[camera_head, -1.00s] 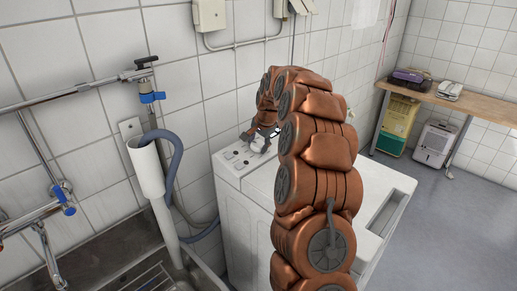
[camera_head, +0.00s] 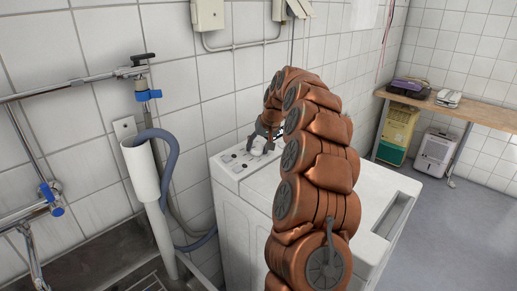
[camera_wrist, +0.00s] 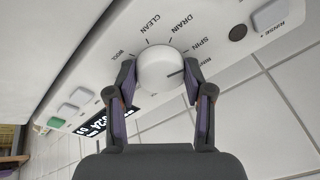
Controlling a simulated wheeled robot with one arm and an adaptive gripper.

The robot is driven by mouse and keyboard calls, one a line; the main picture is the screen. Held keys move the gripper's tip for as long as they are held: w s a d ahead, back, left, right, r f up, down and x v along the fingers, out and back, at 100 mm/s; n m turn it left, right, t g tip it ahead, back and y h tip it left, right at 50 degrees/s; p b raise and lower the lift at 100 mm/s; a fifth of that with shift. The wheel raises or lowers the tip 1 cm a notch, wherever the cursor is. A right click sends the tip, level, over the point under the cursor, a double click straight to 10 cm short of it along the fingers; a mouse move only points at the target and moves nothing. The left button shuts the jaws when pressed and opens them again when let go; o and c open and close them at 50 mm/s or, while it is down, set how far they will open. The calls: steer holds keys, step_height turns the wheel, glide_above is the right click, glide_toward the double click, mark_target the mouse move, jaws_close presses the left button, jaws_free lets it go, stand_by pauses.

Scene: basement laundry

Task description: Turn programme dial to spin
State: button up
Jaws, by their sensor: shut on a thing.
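The programme dial (camera_wrist: 160,68) is a round white knob on the white control panel (camera_wrist: 95,60). In the wrist view its dark pointer line faces right, toward a partly hidden label starting "RIN", just below the SPIN label (camera_wrist: 192,46). DRAIN and CLEAN are printed above the dial. My gripper (camera_wrist: 161,82) has one finger on each side of the dial and is shut on it. In the head view my gripper (camera_head: 263,140) is at the panel on top of the white washing machine (camera_head: 236,225); my arm covers much of the machine.
In the wrist view a dark display (camera_wrist: 97,122), white buttons, a green button (camera_wrist: 56,122) and a dark round knob (camera_wrist: 237,32) are nearby. A grey hose (camera_head: 172,165) and white pipe (camera_head: 144,175) stand left of the machine, with a sink (camera_head: 120,262) below.

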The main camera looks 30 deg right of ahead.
steer(key=shift+n, duration=0.3)
steer(key=o, duration=1.2)
steer(key=shift+c, duration=0.2)
steer(key=shift+r, duration=0.1)
steer(key=v, duration=1.1)
steer(key=shift+r, duration=0.4)
steer(key=shift+s+d, duration=0.1)
steer(key=shift+s, duration=0.05)
